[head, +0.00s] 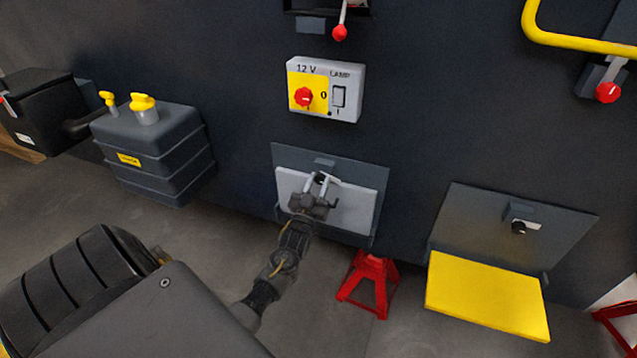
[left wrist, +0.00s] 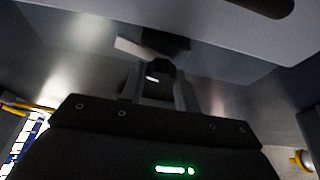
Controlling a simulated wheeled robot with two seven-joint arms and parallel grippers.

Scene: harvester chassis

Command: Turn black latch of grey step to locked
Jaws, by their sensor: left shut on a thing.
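The grey step (head: 354,208) is folded up flat against its dark backing plate (head: 300,156) on the chassis wall. Its black latch (head: 320,178) sits at the step's upper edge, partly hidden by my gripper. My left gripper (head: 319,186) reaches up to it from below and is shut on the latch. In the left wrist view, the fingers close around a dark piece (left wrist: 160,68) under a grey plate edge. The exact angle of the latch is hard to tell. My right gripper is not in view.
A yellow step (head: 488,295) is folded down at the right, with its own black knob (head: 519,227). A red stand (head: 369,282) is below the grey step. A 12 V switch box (head: 325,90) is above. A grey tank (head: 155,150) stands at the left.

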